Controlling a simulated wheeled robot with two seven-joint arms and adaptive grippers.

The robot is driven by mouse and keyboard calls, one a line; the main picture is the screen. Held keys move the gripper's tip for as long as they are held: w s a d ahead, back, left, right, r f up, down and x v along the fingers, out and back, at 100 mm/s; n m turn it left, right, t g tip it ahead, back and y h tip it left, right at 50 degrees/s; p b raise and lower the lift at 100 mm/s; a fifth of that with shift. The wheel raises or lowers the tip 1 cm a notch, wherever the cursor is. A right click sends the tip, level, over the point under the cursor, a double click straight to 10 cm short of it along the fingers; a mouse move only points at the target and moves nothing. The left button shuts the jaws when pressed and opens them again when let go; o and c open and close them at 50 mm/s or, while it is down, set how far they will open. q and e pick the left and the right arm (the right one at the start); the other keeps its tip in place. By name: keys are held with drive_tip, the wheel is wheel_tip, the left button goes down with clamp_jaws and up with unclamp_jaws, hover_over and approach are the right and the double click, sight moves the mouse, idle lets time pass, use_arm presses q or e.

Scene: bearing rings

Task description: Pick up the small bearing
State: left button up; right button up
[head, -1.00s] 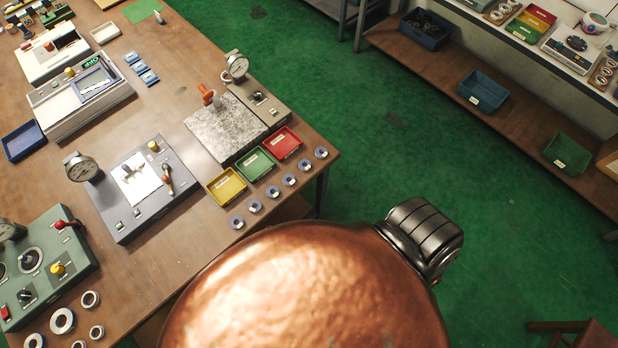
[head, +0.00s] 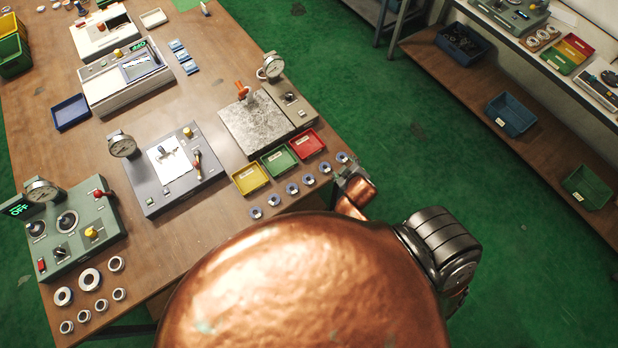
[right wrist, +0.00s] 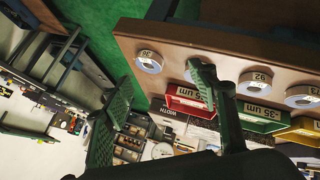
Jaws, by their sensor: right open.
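Several small blue-and-silver bearings stand in a slanting row near the table's right edge, the end one (head: 342,157) closest to my right gripper (head: 350,174). I cannot tell which one the task means. In the right wrist view my right gripper (right wrist: 158,100) is open and empty, with two green ribbed fingers. A bearing with a number label (right wrist: 149,62) shows between the fingers, apart from both. One finger partly covers a second bearing; a third bearing (right wrist: 255,82) lies further right. My left gripper is not in view.
Yellow (head: 250,179), green (head: 279,160) and red (head: 307,143) trays lie beside the row. A stone plate with a dial gauge (head: 254,125) stands behind them. Larger rings (head: 90,278) lie at the table's lower left. Green floor is open to the right.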

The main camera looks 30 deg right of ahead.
drive_tip(key=w+a+r+n+t+y, duration=0.1)
drive_tip(key=w+a+r+n+t, duration=0.2)
drive_tip(key=w+r, duration=0.4)
drive_tip(key=w+a+r+n+t+y, duration=0.1)
drive_tip(key=w+a+r+n+t, duration=0.1)
drive_tip(key=w+r+n+t, duration=0.5)
drive_tip(key=a+r+n+g+y, duration=0.2)
drive_tip(key=a+r+n+y, duration=0.3)
drive_tip(key=a+n, duration=0.3)
drive_tip(key=a+r+n+g+y, duration=0.1)
drive_tip(key=a+r+n+y, duration=0.45)
drive_tip(key=a, duration=0.35)
drive_tip(key=s+a+f+n+g+y+p, duration=0.1)
drive_tip(key=s+a+f+n+g+y, duration=0.1)
drive_tip(key=s+a+f+n+g, duration=0.3)
drive_tip(key=n+g+h, duration=0.7)
drive_tip(key=n+h, duration=0.1)
drive_tip(key=n, duration=0.4)
approach(309, 179)
drive_tip(key=shift+p+x, duration=0.45)
drive_tip(key=shift+x, duration=0.65)
drive_tip(key=p+x, duration=0.1)
drive_tip(key=x, duration=0.5)
